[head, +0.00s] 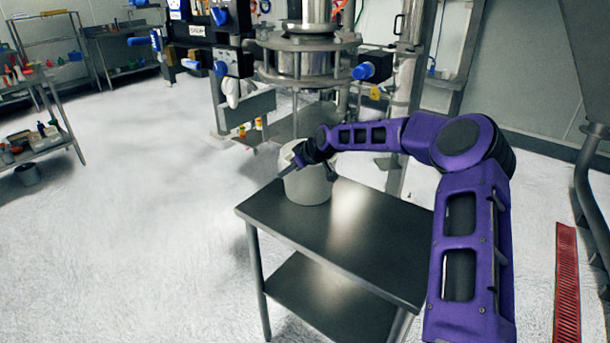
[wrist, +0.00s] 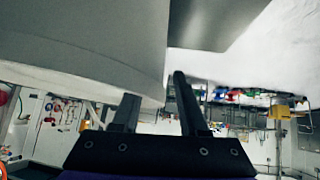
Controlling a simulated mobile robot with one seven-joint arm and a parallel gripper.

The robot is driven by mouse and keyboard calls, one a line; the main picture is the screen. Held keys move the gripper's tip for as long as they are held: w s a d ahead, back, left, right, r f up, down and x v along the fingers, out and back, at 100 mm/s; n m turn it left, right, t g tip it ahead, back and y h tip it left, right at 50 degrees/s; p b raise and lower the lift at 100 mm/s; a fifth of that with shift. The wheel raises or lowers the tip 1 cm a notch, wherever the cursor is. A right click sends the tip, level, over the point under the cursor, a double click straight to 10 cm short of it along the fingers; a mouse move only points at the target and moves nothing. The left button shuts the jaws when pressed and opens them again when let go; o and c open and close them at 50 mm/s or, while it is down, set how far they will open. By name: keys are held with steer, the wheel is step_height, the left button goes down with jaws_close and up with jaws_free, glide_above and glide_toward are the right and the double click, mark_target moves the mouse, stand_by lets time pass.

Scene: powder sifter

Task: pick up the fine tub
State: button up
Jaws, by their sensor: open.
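A pale, round tub (head: 308,188), which I take to be the fine tub, stands upright on the metal table. In the wrist view the tub (wrist: 80,45) fills the upper left, very close. My gripper (head: 307,168) is at the tub's upper part in the head view and covers some of its rim. In the wrist view my gripper (wrist: 152,88) is open. Its left finger overlaps the tub's edge and its right finger shows just past that edge. I cannot tell whether either finger touches the tub or whether the rim lies between them.
The metal table (head: 350,240) has a bare top in front and to the right of the tub. The sifter machine (head: 305,60) stands close behind. Shelving (head: 35,130) is far left. A red floor grate (head: 567,290) lies at right. The floor at left is open.

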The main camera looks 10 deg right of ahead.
jaws_close()
stand_by(1.4)
steer(key=shift+r, duration=0.15)
